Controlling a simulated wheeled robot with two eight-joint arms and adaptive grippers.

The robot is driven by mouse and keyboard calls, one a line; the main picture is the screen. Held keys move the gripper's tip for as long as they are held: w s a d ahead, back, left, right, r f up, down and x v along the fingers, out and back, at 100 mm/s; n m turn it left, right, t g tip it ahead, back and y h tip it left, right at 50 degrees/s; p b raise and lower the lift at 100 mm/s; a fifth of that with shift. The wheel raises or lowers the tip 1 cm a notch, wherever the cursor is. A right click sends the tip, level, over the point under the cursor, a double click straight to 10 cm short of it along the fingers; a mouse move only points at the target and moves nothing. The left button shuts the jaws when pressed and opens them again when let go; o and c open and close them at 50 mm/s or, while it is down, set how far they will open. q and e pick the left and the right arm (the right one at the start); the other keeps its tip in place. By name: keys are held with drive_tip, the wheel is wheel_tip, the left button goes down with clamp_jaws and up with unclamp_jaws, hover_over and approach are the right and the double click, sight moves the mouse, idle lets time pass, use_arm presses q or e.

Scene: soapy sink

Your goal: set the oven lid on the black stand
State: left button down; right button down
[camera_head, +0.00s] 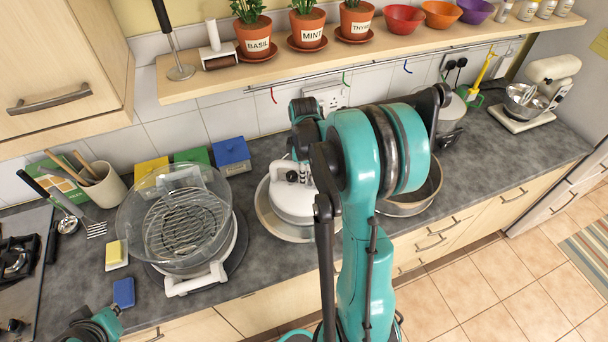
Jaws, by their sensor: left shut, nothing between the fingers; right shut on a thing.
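The oven lid (288,199) is a white round cover with a raised top, in the middle of the view at the left round sink basin (268,222). My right arm reaches over the counter and hides the lid's right side. My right gripper (298,158) is at the top of the lid, shut on it; its fingertips are mostly hidden. I cannot tell whether the lid touches the basin. I cannot make out the black stand with certainty.
A glass bowl (135,222) with a wire rack (187,222) stands on a white base at left. A second basin (425,200) lies right of my arm. A blue sponge (123,292) is near the front edge. A shelf (215,83) with plants overhangs the back.

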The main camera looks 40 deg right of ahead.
drive_tip(key=shift+f, duration=0.1)
drive_tip(key=c, duration=1.3)
unclamp_jaws()
drive_tip(key=shift+c, duration=0.2)
wheel_tip(320, 180, up, 12)
drive_tip(key=shift+r, duration=0.1)
drive_tip(key=shift+a, duration=0.1)
drive_tip(key=s+a+f+m+t+b, duration=0.3)
drive_tip(key=s+a+f+m+b, duration=0.1)
drive_tip(key=a+f+b, duration=0.4)
drive_tip(key=s+a+f+m+t+b, duration=0.4)
drive_tip(key=s+a+f+b, duration=0.2)
drive_tip(key=a, duration=0.7)
wheel_tip(320, 180, down, 4)
drive_tip(key=b, duration=0.2)
drive_tip(key=shift+s+r+b, duration=0.2)
drive_tip(key=shift+s+b, duration=0.05)
drive_tip(key=shift+b, duration=0.15)
